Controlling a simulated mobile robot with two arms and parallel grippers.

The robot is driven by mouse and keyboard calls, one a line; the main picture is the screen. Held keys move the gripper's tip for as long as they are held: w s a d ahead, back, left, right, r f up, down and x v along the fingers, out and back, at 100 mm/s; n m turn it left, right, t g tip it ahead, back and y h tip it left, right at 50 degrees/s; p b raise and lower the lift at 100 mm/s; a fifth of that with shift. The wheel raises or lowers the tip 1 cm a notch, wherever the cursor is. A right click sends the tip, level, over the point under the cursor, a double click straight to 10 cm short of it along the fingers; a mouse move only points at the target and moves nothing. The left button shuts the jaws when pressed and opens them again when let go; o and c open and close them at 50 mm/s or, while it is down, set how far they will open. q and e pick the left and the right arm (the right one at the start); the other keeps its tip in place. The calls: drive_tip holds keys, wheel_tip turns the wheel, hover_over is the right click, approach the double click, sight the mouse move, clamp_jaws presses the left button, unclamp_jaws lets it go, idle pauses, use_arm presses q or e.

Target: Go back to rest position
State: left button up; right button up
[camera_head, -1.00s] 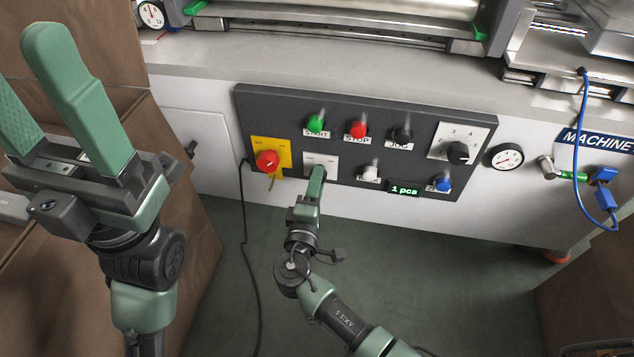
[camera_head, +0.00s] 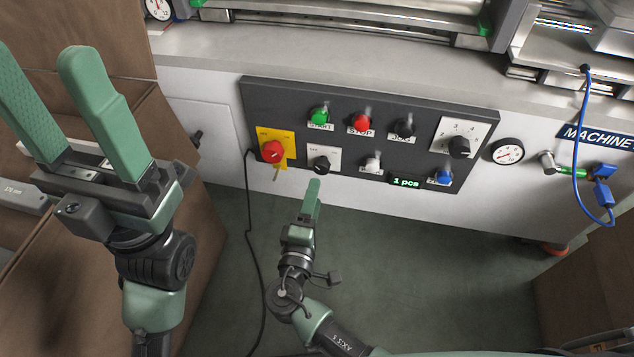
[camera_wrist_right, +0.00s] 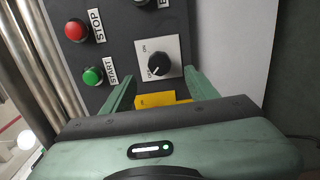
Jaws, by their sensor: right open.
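My right gripper (camera_head: 312,190) is in front of and below the control panel (camera_head: 420,135) in the head view, apart from it and empty. In the right wrist view its two green fingers (camera_wrist_right: 160,88) are spread apart. The black selector knob (camera_head: 321,164) on its white plate shows just above the fingertips. It also shows in the right wrist view (camera_wrist_right: 158,66). My left gripper (camera_head: 55,100) is raised at the left of the head view, its two green fingers wide apart with nothing between them.
The panel also bears a red knob (camera_head: 272,151) on a yellow plate, a green start button (camera_head: 319,115), a red stop button (camera_head: 361,122) and a display (camera_head: 405,182) reading "1 pcs". Brown boxes (camera_head: 190,200) stand at the left.

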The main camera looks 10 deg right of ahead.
drive_tip(key=shift+s+a, duration=0.1)
drive_tip(key=shift+s, duration=0.2)
drive_tip(key=shift+w, duration=0.1)
